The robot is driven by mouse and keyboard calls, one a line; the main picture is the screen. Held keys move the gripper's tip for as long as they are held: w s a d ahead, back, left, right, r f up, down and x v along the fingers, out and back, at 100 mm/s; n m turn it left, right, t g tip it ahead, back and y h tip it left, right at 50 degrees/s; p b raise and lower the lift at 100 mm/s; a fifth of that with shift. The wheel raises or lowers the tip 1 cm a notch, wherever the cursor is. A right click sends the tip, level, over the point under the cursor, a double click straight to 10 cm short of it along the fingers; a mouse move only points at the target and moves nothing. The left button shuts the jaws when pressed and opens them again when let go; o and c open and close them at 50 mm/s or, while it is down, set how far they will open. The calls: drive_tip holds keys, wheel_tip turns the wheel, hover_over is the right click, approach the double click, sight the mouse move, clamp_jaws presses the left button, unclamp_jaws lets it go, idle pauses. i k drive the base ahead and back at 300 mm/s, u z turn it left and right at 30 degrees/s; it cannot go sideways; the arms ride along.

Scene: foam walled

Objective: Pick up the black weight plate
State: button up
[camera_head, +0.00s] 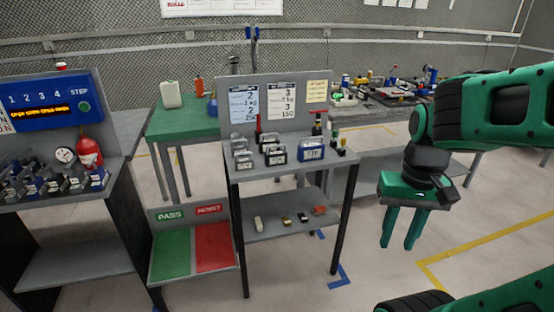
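My gripper (397,246) hangs at the right of the head view, pointing down. Its two green fingers are apart with nothing between them. It is in front of and to the right of the grey two-level stand (288,168). I cannot pick out a black weight plate with certainty. Several small dark-framed devices (277,154) stand on the stand's top, and a few small items lie on its lower shelf, too small to identify.
A green and red PASS/reject board (191,245) sits low beside the stand. A cluttered table (372,130) stands behind. Floor at right is clear, with yellow tape.

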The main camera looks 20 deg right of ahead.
sight(278, 158)
drive_tip(key=z, duration=2.5)
drive_tip(key=k, duration=1.25)
drive_tip(key=u, duration=1.75)
drive_tip(key=i, duration=1)
